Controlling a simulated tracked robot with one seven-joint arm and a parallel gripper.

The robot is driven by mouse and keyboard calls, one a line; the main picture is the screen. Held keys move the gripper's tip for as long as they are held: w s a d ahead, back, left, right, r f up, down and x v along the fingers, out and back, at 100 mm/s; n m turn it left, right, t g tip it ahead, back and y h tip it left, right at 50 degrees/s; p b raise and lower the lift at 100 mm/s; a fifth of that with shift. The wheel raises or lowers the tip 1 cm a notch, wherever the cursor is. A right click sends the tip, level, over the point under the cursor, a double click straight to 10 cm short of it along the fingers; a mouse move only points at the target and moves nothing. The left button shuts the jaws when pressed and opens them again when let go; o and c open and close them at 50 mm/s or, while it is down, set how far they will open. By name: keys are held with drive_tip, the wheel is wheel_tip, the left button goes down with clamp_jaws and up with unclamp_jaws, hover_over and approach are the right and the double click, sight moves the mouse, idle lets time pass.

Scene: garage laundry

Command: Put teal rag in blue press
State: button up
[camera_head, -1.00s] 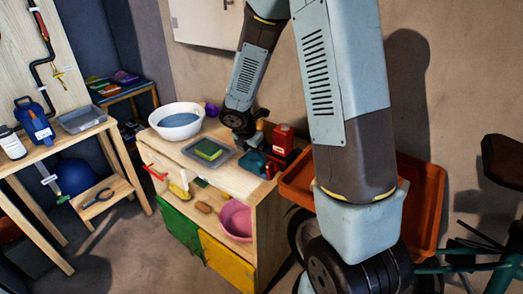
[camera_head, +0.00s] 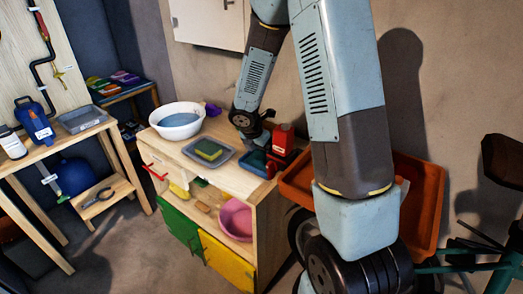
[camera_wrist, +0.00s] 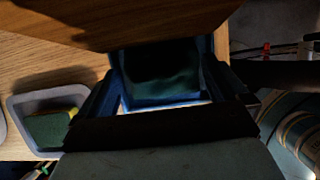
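The blue press (camera_head: 253,162) sits on the wooden counter near its right end, beside a red object; it also shows in the wrist view (camera_wrist: 160,98). Dark teal cloth, which looks like the teal rag (camera_wrist: 163,72), lies inside the blue walls in the wrist view. It is in shadow and its edges are hard to tell. My gripper (camera_head: 262,140) is low above the press in the head view. In the wrist view its two dark fingers (camera_wrist: 165,88) stand apart on either side of the press area, with no cloth visibly pinched between them.
A grey tray (camera_head: 228,163) with a green and yellow sponge (camera_head: 208,149) lies left of the press. A white basin (camera_head: 177,135) of blue water stands farther left. The red object (camera_head: 283,139) stands close on the right, and an orange tray (camera_head: 425,200) is beyond it.

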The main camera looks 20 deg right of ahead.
drive_tip(key=v, duration=1.2)
drive_tip(key=shift+r, duration=0.15)
drive_tip(key=shift+d, duration=0.1)
idle(1.0)
